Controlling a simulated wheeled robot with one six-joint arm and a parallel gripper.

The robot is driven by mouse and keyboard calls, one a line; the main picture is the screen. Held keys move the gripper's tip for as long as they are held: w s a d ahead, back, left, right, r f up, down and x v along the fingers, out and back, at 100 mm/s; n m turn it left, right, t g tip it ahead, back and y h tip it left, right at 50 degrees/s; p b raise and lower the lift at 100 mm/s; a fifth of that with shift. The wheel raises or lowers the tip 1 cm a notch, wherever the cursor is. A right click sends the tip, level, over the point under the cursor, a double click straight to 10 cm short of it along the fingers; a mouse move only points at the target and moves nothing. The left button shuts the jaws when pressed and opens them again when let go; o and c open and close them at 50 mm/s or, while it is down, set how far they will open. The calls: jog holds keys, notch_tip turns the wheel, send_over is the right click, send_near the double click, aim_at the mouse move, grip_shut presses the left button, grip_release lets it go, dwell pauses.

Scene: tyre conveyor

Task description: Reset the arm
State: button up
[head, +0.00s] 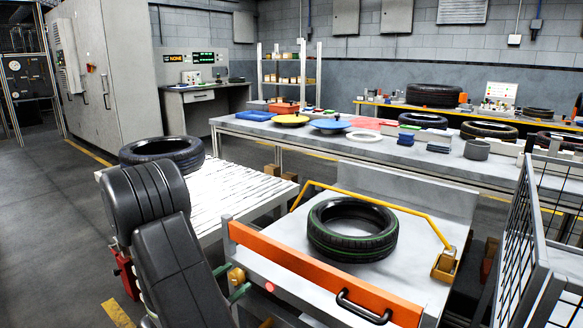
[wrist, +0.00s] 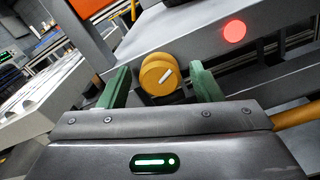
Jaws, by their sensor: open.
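My gripper (head: 237,280) is at the front left corner of the tyre station, at the end of my black arm. Its two green fingers are open in the wrist view (wrist: 161,84). A round yellow knob (wrist: 159,73) with a white mark shows between the fingers, with a gap on both sides. The gripper holds nothing.
The orange front bar (head: 310,268) has a black handle. Another tyre (head: 162,153) lies on the roller conveyor (head: 240,190). A wire cage (head: 525,240) stands at right.

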jog(key=n+p, duration=0.5)
jog(key=p, duration=0.1)
jog(key=shift+r, duration=0.2)
jog(key=shift+f+n+p, duration=0.15)
jog(key=shift+n+p, duration=0.65)
jog(key=shift+n, duration=0.2)
